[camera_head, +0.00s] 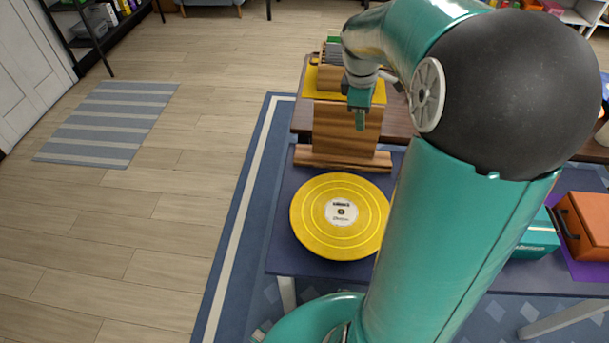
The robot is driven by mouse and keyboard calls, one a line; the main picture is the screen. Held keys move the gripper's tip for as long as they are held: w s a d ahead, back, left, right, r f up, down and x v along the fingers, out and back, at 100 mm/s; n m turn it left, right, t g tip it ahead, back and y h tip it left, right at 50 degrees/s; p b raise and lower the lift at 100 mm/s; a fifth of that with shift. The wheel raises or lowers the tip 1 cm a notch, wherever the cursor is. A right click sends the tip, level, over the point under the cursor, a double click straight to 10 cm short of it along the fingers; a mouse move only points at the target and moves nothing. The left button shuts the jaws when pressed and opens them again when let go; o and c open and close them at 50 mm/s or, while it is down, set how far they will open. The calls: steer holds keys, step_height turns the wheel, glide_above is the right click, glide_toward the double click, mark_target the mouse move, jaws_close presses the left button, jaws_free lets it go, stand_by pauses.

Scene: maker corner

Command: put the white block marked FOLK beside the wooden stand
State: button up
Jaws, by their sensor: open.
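The wooden stand (333,128) is upright on the dark blue table, with a broad back panel and a ledge along its foot. My gripper (360,122) is open, pointing down in front of the upper part of the panel in this view. I see nothing between its fingers. I cannot tell the gap between gripper and stand. I cannot make out the white block marked FOLK; my arm hides much of the table's middle and right.
A yellow record (310,218) with a white label lies in front of the stand. Behind the stand, a wooden crate (330,76) is on a yellow mat (312,88). At the right are a teal box (538,238) and an orange box (588,222).

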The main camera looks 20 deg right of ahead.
steer(key=s+a+r+m+t+y, duration=0.1)
steer(key=s+a+r+m+t, duration=0.1)
steer(key=s+a+m, duration=0.3)
steer(key=s+a+r+m+t+y, duration=0.1)
steer(key=s+a+r+m, duration=0.3)
steer(key=s+a, duration=0.8)
steer(key=a+m+t, duration=0.1)
steer(key=a, duration=0.5)
steer(key=shift+s+t, duration=0.25)
steer(key=shift+t, duration=0.05)
